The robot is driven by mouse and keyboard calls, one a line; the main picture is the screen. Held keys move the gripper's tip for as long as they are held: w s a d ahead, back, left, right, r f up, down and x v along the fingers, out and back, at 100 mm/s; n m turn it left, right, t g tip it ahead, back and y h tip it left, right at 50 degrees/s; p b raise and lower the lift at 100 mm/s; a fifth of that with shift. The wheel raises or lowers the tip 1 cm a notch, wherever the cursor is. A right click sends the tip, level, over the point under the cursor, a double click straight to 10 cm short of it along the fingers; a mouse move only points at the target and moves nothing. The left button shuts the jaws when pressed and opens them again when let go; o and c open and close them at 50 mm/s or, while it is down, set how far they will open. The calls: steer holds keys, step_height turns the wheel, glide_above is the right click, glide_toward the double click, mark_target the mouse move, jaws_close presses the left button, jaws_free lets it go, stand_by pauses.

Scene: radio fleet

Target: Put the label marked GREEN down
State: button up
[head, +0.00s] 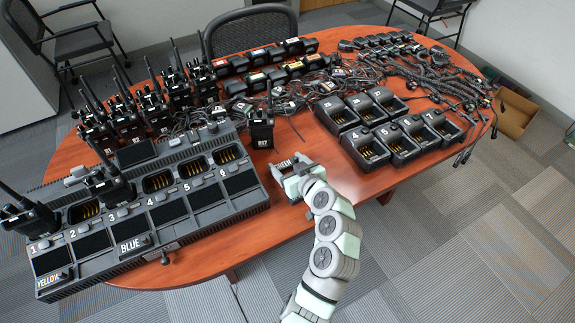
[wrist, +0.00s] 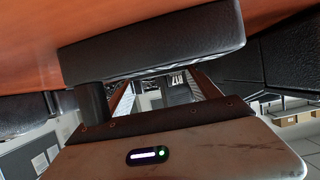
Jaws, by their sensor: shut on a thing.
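My gripper (head: 288,167) is above the table just right of the large charger, shut on a small dark thing that looks like a label. In the wrist view a dark slab (wrist: 150,48) with a pale edge spans the space ahead of my gripper; I cannot read any word on it. No lettering GREEN is readable in either view. A label marked YELLOW (head: 55,279) lies at the front of charger slot 1. A label marked BLUE (head: 132,246) lies at the front of slot 3.
The numbered charger (head: 160,200) fills the table's left front, with radios in two bays. A radio marked B17 (head: 262,133) stands just behind my gripper. Several single chargers (head: 390,138) stand to the right. Cables (head: 425,80) tangle at the back right. Bare table (head: 255,235) shows in front.

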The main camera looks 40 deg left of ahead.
steer(key=shift+r, duration=0.1)
steer(key=shift+f, duration=0.25)
steer(key=o, duration=1.3)
steer(key=shift+r, duration=0.1)
steer(key=shift+d+r, duration=0.3)
steer(key=shift+r, duration=0.1)
steer(key=p+v, duration=0.3)
steer(key=v, duration=0.8)
steer(key=shift+s+d+f, duration=0.1)
steer(key=shift+d, duration=0.1)
